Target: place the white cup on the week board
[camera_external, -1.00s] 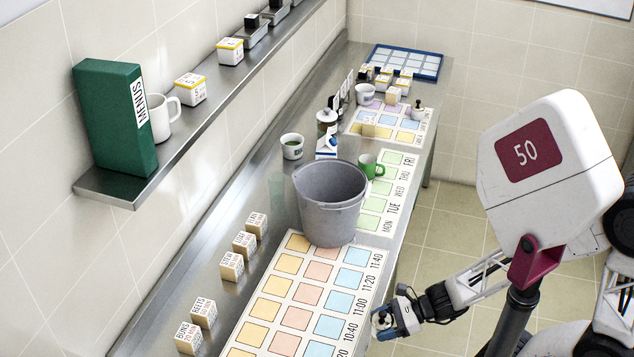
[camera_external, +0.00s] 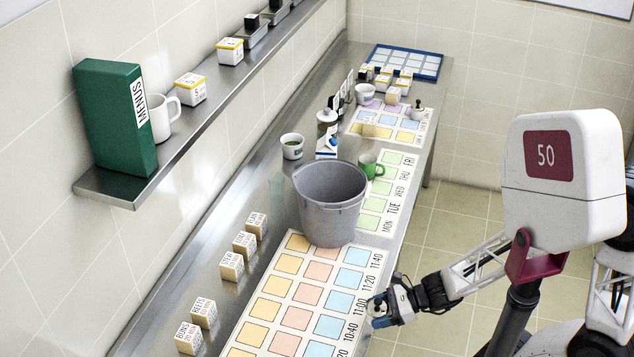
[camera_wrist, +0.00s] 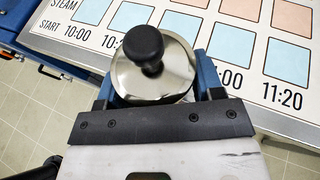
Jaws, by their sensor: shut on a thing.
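A white mug (camera_external: 160,118) stands on the wall shelf beside the green menus binder. On the counter are a white cup with green contents (camera_external: 292,146) and another white cup (camera_external: 364,94) farther back. The week board (camera_external: 394,191), with day names and green squares, lies along the counter's right edge, partly hidden by a grey bucket. My gripper (camera_external: 382,308) is by the counter's right edge, beside the time board. In the wrist view my gripper (camera_wrist: 160,95) is shut on a round silver piece with a black knob (camera_wrist: 150,72).
The grey bucket (camera_external: 330,205) stands between the time board (camera_external: 310,295) and the week board. A green mug (camera_external: 371,166) stands at the week board's left side. Several labelled blocks (camera_external: 232,266) line the counter's left. A pastel board (camera_external: 390,122) lies farther back.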

